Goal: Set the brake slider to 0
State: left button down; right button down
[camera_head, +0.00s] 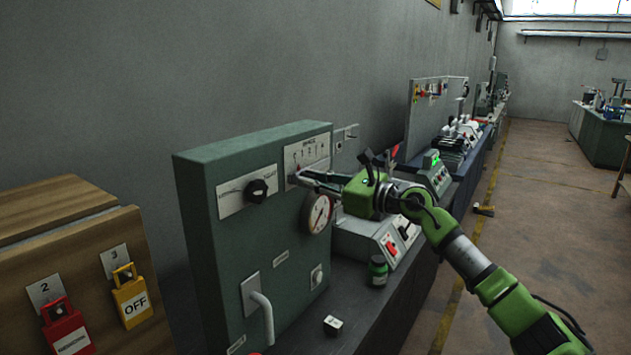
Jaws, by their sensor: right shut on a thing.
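The green control box (240,220) stands on the bench by the wall. The brake slider's white scale plate (308,152) is at the upper right of its front face, with small numerals along its top. My right gripper (297,178) reaches in from the right and is shut on the brake slider at the lower left of this plate. The fingers hide the slider's knob, so its exact setting cannot be read. My left gripper is not in view.
A black rotary knob (257,190) is left of the slider, and a round gauge (318,214) sits just below my fingers. A grey lever handle (262,312) sticks out lower down. A small green jar (378,270) and a small white block (332,325) stand on the bench.

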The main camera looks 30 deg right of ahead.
jog(key=shift+a+f, duration=0.2)
jog(key=c, duration=1.9)
grip_release()
jog(key=shift+s+a+r, duration=0.1)
jog(key=shift+a, duration=0.05)
jog(key=shift+a+r, duration=0.1)
jog(key=shift+d, duration=0.35)
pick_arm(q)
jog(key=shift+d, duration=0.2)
pick_arm(e)
jog(key=shift+v, duration=5.9)
